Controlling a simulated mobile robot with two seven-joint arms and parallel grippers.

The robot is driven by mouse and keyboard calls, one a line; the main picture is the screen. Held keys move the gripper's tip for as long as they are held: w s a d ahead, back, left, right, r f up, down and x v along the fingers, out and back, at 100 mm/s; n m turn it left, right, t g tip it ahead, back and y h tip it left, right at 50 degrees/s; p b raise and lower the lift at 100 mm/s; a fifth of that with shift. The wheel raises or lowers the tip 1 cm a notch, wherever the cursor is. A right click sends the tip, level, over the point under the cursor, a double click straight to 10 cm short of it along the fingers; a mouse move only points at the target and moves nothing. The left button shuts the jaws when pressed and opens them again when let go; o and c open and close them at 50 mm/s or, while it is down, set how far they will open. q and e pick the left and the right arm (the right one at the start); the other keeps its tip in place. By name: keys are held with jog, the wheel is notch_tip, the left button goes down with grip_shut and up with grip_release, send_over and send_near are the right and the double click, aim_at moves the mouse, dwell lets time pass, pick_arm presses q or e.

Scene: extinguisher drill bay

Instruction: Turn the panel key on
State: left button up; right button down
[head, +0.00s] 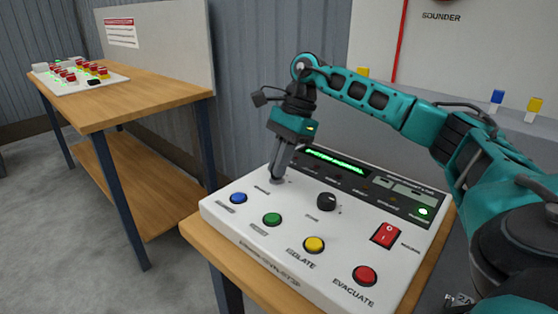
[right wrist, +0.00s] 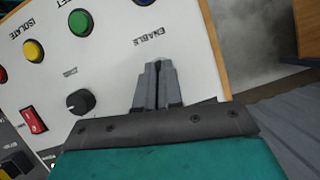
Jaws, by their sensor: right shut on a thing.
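The white control panel (head: 300,225) sits on a wooden stand, with its key position at the back left. My right gripper (head: 276,177) points down there, its fingertips together at the panel face. In the right wrist view the gripper (right wrist: 154,68) is shut beside the ENABLE label (right wrist: 147,40). The fingers hide the panel key between them, so its angle cannot be told. My left gripper is not in view.
The panel also has a blue button (head: 238,198), green button (head: 272,219), yellow button (head: 314,245), red button (head: 364,276), black knob (head: 326,201) and red rocker switch (head: 386,235). A wooden workbench (head: 130,100) stands at the left.

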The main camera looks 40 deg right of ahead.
jog(key=m+t, duration=0.1)
jog(key=m, duration=0.1)
jog(key=m+t, duration=0.1)
jog(key=m, duration=0.2)
jog(key=shift+s+h, duration=0.15)
jog(key=shift+h, duration=0.15)
jog(key=shift+a+m+t+h, duration=0.1)
jog(key=shift+m+t+h, duration=0.2)
jog(key=shift+m, duration=0.85)
jog(key=shift+m+t+h, duration=0.3)
jog(key=shift+m, duration=0.85)
jog(key=c, duration=1.3)
grip_release()
jog(key=p+v, duration=0.2)
jog(key=v, duration=1.1)
jog(key=shift+a, duration=0.1)
